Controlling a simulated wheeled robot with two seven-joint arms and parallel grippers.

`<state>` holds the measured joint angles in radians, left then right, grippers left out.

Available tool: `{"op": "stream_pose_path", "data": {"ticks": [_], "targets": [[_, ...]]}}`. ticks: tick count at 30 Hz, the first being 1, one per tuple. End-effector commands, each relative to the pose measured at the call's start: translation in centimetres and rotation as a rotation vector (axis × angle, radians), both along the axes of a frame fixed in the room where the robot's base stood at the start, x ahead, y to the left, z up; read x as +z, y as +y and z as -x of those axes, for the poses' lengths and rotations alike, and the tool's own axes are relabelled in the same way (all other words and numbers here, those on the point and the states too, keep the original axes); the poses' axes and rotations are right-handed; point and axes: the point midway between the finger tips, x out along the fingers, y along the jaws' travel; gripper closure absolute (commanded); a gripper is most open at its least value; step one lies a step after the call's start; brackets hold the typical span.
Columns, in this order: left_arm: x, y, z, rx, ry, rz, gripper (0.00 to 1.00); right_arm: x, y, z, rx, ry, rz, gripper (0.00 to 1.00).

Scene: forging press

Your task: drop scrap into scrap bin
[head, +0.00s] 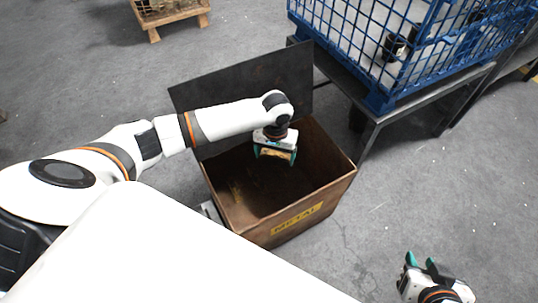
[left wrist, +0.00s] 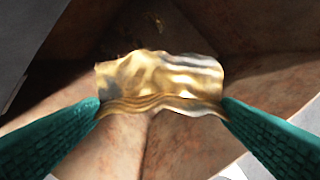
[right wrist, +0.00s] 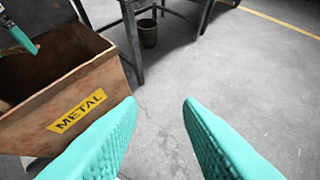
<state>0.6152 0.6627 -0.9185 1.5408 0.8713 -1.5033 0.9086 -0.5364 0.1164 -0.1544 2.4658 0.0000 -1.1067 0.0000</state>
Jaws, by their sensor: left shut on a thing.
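The scrap bin (head: 268,225) is a rusty brown open box with a yellow METAL label, in the middle of the head view. It also shows at the left of the right wrist view (right wrist: 70,88). My left gripper (head: 275,158) is over the bin's opening, pointing down. It is shut on a crumpled, shiny gold-coloured piece of scrap (left wrist: 160,82), held between both green fingers with the bin's inside walls below. Another small gold-coloured piece (head: 236,193) seems to lie inside the bin. My right gripper (right wrist: 160,125) is open and empty, out to the bin's right.
A dark upright panel (head: 250,85) stands behind the bin. A blue wire crate (head: 385,60) rests on a dark metal table (head: 425,108) at the back right. A wooden pallet (head: 172,14) is at the far left. The floor right of the bin is clear.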

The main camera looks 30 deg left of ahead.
Motion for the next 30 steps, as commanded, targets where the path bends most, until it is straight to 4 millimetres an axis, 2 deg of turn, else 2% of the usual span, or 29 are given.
{"op": "stream_pose_path", "data": {"ticks": [6, 15, 22, 30], "targets": [[-0.8, 0.0, 0.0, 0.000, -0.001, 0.000, 0.37, 1.9, 1.0, -2.6, 0.013, -0.190, -0.043, 0.67], [-1.7, 0.0, 0.0, 0.000, -0.001, 0.000, 0.37, 5.5, 2.3, -5.0, 0.031, -0.444, -0.103, 0.67], [-2.0, 0.0, 0.0, 0.000, -0.001, 0.000, 0.37, 7.6, 2.8, -5.7, 0.039, -0.578, -0.136, 0.67], [-2.0, 0.0, 0.0, 0.000, -0.001, 0.000, 0.37, 8.3, 2.9, -5.9, 0.042, -0.621, -0.146, 0.67]]}}
